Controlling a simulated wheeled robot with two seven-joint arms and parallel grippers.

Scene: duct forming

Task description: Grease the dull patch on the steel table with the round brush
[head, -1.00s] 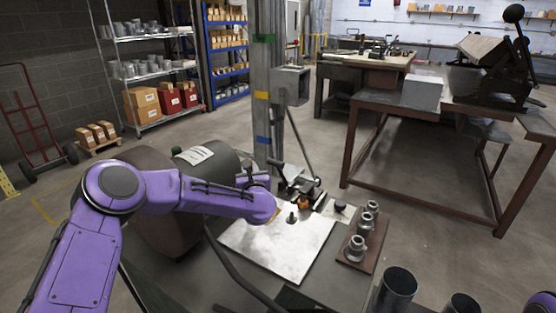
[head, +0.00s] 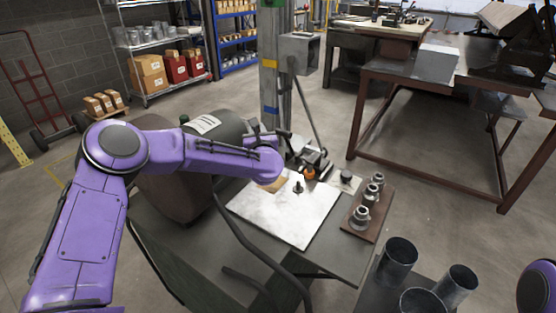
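A bright steel plate (head: 285,222) lies on the dark workbench (head: 345,255). Its far left corner shows a small brownish area (head: 270,185), partly covered by my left arm; I cannot tell whether this is the dull patch. A small dark upright piece (head: 298,187) stands at the plate's far edge; I cannot tell whether it is the round brush. A dark round knob-like piece (head: 347,177) sits on a pale square to the right. My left arm reaches over the plate's far left corner, and its gripper is hidden. My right gripper is out of view.
A brown board (head: 362,221) with three metal fittings (head: 359,217) lies right of the plate. Metal cylinders (head: 397,261) stand at the front right. A tool with an orange part (head: 309,172) sits behind the plate, near a post (head: 270,85). A dark roller (head: 165,190) is left.

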